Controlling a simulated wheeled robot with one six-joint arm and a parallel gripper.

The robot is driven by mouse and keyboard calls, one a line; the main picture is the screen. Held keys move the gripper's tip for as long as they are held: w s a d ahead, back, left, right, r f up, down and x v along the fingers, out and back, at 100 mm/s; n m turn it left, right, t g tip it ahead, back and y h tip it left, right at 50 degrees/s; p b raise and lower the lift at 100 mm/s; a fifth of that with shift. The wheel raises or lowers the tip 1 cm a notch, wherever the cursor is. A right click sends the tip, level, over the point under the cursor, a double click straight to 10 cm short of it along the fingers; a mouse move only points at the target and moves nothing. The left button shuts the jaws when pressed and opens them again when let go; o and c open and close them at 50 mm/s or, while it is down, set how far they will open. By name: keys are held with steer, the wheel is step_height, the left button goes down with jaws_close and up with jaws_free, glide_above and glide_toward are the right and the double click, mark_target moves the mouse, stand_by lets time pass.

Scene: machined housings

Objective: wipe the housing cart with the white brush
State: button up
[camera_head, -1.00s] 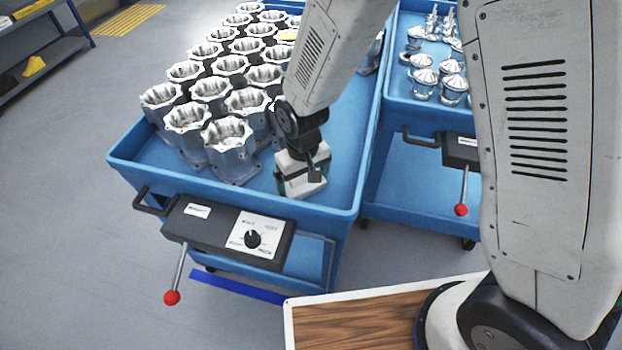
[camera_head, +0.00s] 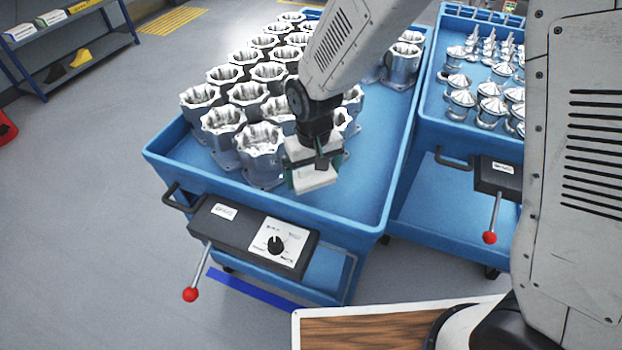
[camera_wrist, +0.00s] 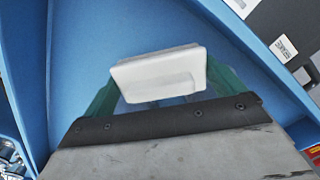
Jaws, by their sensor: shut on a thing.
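The housing cart (camera_head: 372,212) is a blue tray cart with rows of silver machined housings (camera_head: 262,146) on its left and back parts. My gripper (camera_head: 316,172) is over the near part of the tray, close to the front row of housings. It is shut on the white brush (camera_head: 318,180). The brush also shows in the wrist view (camera_wrist: 158,73), a white block between two green fingers, with blue tray surface around it. Its underside is hidden, so I cannot tell whether it touches the tray.
A second blue cart (camera_head: 428,120) with small silver parts stands to the right. The housing cart's front has a black control panel (camera_head: 252,232) and a red-knobbed lever (camera_head: 191,294). A shelf (camera_head: 75,38) stands at the far left.

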mark_target(312, 167)
steer(key=shift+r, duration=1.7)
steer(key=shift+a, duration=0.1)
